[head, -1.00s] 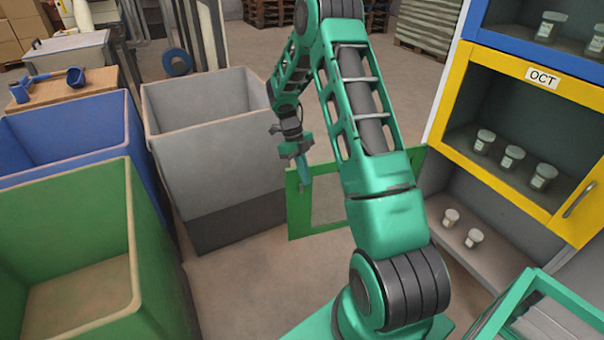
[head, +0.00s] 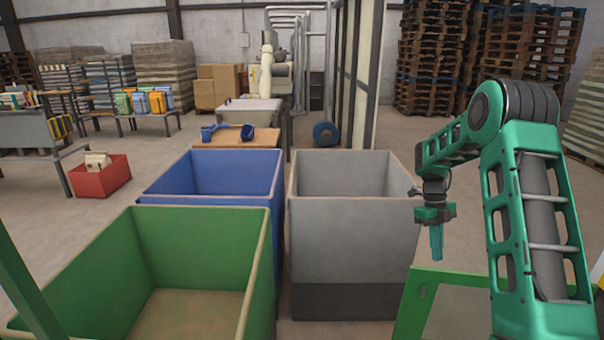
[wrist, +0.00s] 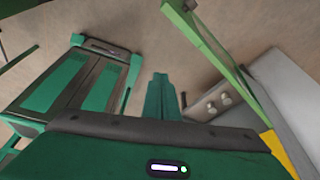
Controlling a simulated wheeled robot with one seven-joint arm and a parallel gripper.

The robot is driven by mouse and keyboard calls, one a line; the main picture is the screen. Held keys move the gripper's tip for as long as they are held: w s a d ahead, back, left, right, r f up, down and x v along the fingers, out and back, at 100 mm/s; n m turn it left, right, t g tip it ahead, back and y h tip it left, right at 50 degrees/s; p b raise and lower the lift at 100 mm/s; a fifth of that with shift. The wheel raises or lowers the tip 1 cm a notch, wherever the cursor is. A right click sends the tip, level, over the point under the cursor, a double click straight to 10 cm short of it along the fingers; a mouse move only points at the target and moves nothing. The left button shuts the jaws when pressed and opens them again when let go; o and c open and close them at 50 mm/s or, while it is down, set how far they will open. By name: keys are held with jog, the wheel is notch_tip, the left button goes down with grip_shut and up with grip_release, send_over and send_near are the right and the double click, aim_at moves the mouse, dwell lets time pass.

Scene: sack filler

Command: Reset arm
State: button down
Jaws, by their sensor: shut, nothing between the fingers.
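My arm is green with dark joints and stands at the right of the head view. My gripper (head: 436,243) hangs pointing down at the arm's end, to the right of the grey bin. Its teal fingers are together with nothing between them. The fingers also show in the wrist view (wrist: 159,95), above the concrete floor. The gripper is apart from the grey bin (head: 350,222) and above a green-framed panel (head: 412,305) in the head view.
A blue bin (head: 235,175) and a green bin (head: 205,222) stand left of the grey bin. A wooden table (head: 237,138) with blue tools is behind. A red box (head: 100,178) sits on the floor.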

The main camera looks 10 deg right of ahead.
jog(key=s+a+r+n+t, duration=0.2)
jog(key=s+r+n, duration=1)
jog(key=s+r, duration=0.35)
jog(key=s+a+n+t, duration=0.1)
jog(key=s+a+n, duration=0.3)
jog(key=s+n, duration=0.3)
jog(key=s+a+n+y, duration=0.1)
jog(key=s+a+n, duration=0.3)
jog(key=s, duration=1)
jog(key=n, duration=0.3)
jog(key=shift+s+a+f+n+t, duration=0.2)
jog(key=shift+n+t, duration=0.2)
jog(key=shift+w, duration=0.1)
